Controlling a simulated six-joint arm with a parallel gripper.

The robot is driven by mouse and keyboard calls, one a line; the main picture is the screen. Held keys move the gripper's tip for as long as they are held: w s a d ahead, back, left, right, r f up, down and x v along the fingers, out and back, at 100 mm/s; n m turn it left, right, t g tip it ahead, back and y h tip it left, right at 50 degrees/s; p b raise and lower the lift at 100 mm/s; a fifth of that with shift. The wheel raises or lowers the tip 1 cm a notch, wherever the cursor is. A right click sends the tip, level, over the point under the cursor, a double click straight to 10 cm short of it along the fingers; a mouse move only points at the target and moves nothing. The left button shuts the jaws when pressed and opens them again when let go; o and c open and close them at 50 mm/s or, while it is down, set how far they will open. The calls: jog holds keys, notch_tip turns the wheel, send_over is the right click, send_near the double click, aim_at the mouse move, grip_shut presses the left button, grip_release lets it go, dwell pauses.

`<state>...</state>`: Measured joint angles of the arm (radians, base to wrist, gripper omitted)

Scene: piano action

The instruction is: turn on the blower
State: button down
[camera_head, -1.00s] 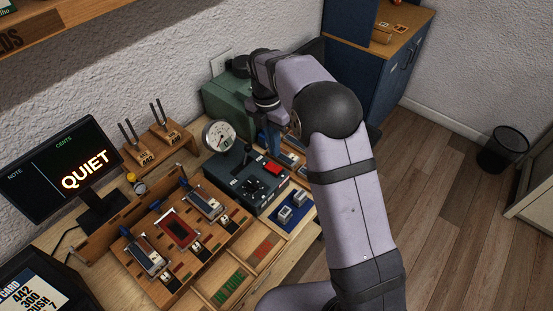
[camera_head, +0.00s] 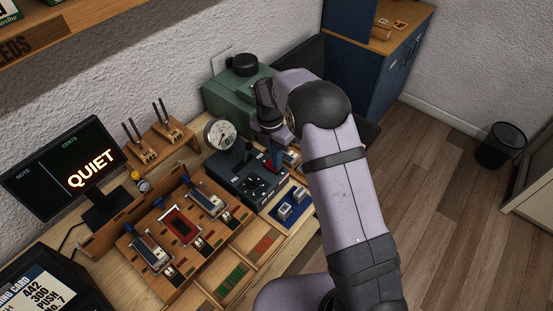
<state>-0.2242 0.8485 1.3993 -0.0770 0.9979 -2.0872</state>
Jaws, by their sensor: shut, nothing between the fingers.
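The green blower housing (camera_head: 226,95) stands at the back of the bench, with a black round cap (camera_head: 242,65) on top. In front of it is a dark control box (camera_head: 236,182) with a white round gauge (camera_head: 219,134), a black lever and a dial (camera_head: 255,184). A red switch (camera_head: 269,169) shows only slightly beside the fingertips. I cannot tell whether they touch it or which way it is set.
A monitor (camera_head: 69,169) reads QUIET at the left. A wooden reed jig (camera_head: 157,280) and a blue tray (camera_head: 277,220) with small metal blocks lie in front of the box. Tuning forks stand in a wooden rack (camera_head: 178,128) behind. My arm covers the bench's right side.

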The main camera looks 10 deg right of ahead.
jog(key=shift+f, duration=0.1)
dwell(0.3)
jog(key=shift+w+a+r+p, duration=0.2)
jog(key=shift+w+a+p, duration=0.2)
jog(key=shift+w+a, duration=0.1)
jog(key=shift+r, duration=0.15)
jog(key=r+p, duration=0.4)
jog(key=shift+s+d+r, duration=0.15)
jog(key=shift+d+r, duration=0.05)
jog(key=shift+r, duration=0.1)
jog(key=shift+d+r+b, duration=0.1)
jog(key=shift+r+b, duration=0.3)
jog(key=shift+b, duration=0.7)
notch_tip(320, 180, up, 8)
jog(key=b, duration=0.2)
jog(key=shift+s+d, duration=0.35)
jog(key=shift+s, duration=0.1)
jog(key=shift+r, duration=0.1)
